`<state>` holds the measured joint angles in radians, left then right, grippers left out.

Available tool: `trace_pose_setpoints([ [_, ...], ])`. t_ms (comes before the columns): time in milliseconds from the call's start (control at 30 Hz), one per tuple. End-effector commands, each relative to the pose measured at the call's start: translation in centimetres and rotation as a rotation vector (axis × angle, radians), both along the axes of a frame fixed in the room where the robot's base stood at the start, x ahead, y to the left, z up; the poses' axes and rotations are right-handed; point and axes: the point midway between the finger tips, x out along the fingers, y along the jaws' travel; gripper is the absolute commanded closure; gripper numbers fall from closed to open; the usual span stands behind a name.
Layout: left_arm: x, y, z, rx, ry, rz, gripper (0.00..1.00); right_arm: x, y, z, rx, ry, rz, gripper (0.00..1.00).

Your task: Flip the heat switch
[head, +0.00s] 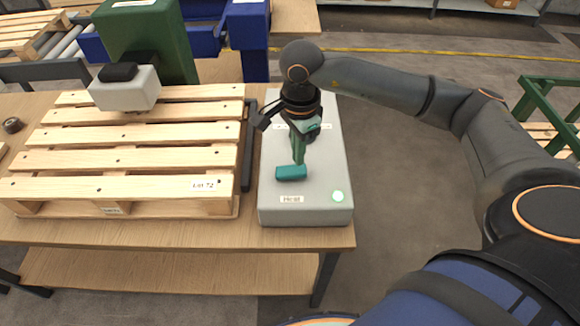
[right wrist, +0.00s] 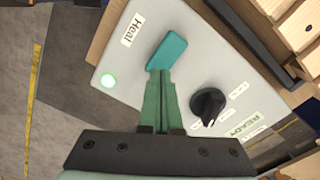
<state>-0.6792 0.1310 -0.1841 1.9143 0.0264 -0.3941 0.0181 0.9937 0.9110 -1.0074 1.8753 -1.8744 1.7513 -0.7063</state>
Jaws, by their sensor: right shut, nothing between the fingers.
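The heat switch (head: 291,173) is a teal rocker on a grey control box (head: 304,208), just above a label reading "Heat". A round light (head: 338,196) glows green to the right of the label. My right gripper (head: 298,160) is shut and empty, with its fingertips at the far edge of the switch. In the right wrist view the teal switch (right wrist: 167,51) lies right at the fingertips (right wrist: 157,72); I cannot tell whether they touch. My left gripper is not in view.
A black knob (right wrist: 208,103) with small labels and a "READY" label (right wrist: 242,125) share the box face. A wooden pallet (head: 130,150) lies left of the box on the table, with a dark bar (head: 249,145) between them. Open floor lies to the right.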

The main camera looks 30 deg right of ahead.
Motion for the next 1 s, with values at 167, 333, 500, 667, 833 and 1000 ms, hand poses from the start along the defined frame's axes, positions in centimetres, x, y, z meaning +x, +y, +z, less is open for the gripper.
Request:
trace_pose_setpoints([
  [167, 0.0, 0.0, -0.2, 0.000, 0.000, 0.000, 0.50, 0.0, 0.0, -0.2, 0.000, 0.000, 0.000, 1.00],
  [333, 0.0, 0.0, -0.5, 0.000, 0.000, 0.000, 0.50, 0.0, 0.0, -0.5, 0.000, 0.000, 0.000, 1.00],
  [500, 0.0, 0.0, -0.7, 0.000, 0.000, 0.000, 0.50, 0.0, 0.0, -0.8, 0.000, 0.000, 0.000, 1.00],
  [667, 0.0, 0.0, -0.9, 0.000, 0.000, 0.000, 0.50, 0.0, 0.0, -1.0, 0.000, 0.000, 0.000, 1.00],
  [833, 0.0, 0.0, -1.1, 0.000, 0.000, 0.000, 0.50, 0.0, 0.0, -1.3, 0.000, 0.000, 0.000, 1.00],
  [1000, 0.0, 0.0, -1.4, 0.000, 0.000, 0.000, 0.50, 0.0, 0.0, -1.5, 0.000, 0.000, 0.000, 1.00],
])
